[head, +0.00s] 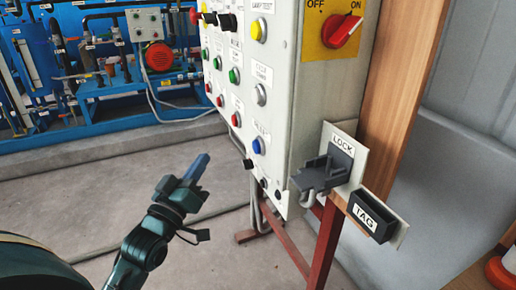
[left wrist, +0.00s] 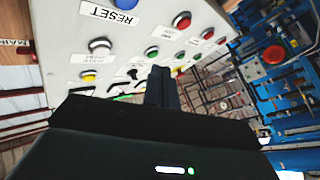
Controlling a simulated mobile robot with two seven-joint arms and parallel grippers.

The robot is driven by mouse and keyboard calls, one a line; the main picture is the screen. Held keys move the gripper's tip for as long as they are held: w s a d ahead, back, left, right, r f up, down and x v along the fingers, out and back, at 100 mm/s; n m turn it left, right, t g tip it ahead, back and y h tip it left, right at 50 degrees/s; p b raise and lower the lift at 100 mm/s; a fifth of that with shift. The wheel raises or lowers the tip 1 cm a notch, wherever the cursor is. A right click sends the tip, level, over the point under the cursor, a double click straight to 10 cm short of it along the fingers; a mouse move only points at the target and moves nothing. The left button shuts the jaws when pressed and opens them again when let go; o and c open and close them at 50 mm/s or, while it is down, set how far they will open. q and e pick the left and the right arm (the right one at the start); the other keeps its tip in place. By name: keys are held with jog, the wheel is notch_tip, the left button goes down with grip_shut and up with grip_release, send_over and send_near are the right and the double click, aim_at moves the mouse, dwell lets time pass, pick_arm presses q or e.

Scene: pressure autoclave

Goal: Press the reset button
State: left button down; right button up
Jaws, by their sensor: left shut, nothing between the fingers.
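The blue reset button (head: 258,145) is low on the front of the grey control box (head: 325,90), under a small label. In the left wrist view the blue button (left wrist: 127,3) is cut by the top edge, beside the upside-down RESET label (left wrist: 108,13). My left gripper (head: 202,162) is shut and empty. It is left of and slightly below the button in the head view, with a visible gap to the panel. Its fingers (left wrist: 162,78) also show in the left wrist view. My right gripper is not in view.
Green, red, yellow and white buttons (head: 234,75) cover the panel close around the blue one. The red OFF/ON switch (head: 343,30), LOCK bracket (head: 320,175) and TAG holder (head: 372,217) are on the right. Blue machinery (head: 85,105) stands behind. The floor left of the box is clear.

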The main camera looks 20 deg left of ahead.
aim_at(256, 147)
pick_arm(q)
jog(key=w+d, duration=0.5)
jog(key=w, duration=0.1)
jog(key=shift+w+d, duration=0.35)
dwell(1.2)
jog(key=shift+w, duration=0.1)
dwell(0.9)
jog(key=shift+w+d, duration=0.25)
